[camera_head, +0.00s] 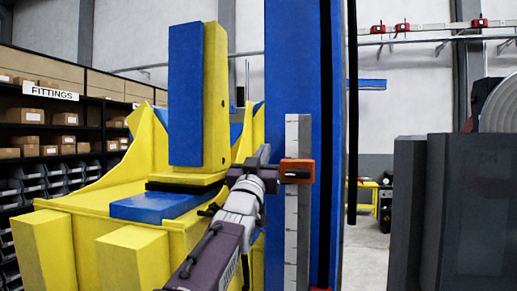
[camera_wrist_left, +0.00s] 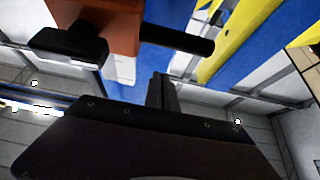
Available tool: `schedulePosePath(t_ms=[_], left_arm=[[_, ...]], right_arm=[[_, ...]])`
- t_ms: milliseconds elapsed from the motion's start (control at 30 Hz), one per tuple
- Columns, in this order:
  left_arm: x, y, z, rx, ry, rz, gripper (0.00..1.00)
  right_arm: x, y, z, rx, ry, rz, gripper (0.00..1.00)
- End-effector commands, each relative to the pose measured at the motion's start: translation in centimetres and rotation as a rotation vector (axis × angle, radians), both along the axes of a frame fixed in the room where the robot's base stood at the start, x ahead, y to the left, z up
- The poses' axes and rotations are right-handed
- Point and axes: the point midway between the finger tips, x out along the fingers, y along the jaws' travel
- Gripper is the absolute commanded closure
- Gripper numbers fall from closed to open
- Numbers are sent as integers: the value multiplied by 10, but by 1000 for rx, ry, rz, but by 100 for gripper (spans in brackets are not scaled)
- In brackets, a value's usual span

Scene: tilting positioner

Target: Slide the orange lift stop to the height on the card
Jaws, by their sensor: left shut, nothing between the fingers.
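The orange lift stop (camera_head: 297,171) sits across a pale graduated scale (camera_head: 292,235) on the tall blue column (camera_head: 290,60). In the left wrist view the orange stop (camera_wrist_left: 112,22) is at the top left, with a black knob and a black rod-like handle. My left gripper (camera_head: 264,155) is just left of the stop in the head view. Its fingers (camera_wrist_left: 163,88) are shut and empty, below the handle in the wrist view. Whether they touch the stop cannot be told. No height card is recognisable, and the scale marks are too small to read. My right gripper is not in view.
A yellow frame (camera_head: 85,208) with a blue and yellow upright (camera_head: 186,95) stands left of the column. Dark grey blocks (camera_head: 460,215) stand at the right. Shelves with boxes (camera_head: 35,115) and a FITTINGS sign (camera_head: 50,91) are at the far left.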

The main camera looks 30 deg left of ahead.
Motion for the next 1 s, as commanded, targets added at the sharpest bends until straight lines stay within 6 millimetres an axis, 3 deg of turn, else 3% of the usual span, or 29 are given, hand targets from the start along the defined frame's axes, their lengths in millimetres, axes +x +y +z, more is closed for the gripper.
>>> schedulePosePath(t_ms=[33, 100, 300, 700, 867, 1000], left_arm=[[6, 1, 0, -1, 5, 0, 100], [7, 2, -16, -1, 5, 0, 100], [9, 2, -35, 0, 2, 0, 100], [10, 2, -40, 0, 1, 0, 100], [10, 2, -55, 1, 0, 1, 100], [10, 2, -83, 0, 3, 1, 100]], right_arm=[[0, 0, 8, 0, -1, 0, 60], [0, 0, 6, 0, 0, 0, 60], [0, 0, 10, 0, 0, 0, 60], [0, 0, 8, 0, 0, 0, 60], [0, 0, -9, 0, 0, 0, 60], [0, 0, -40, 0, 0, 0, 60]])
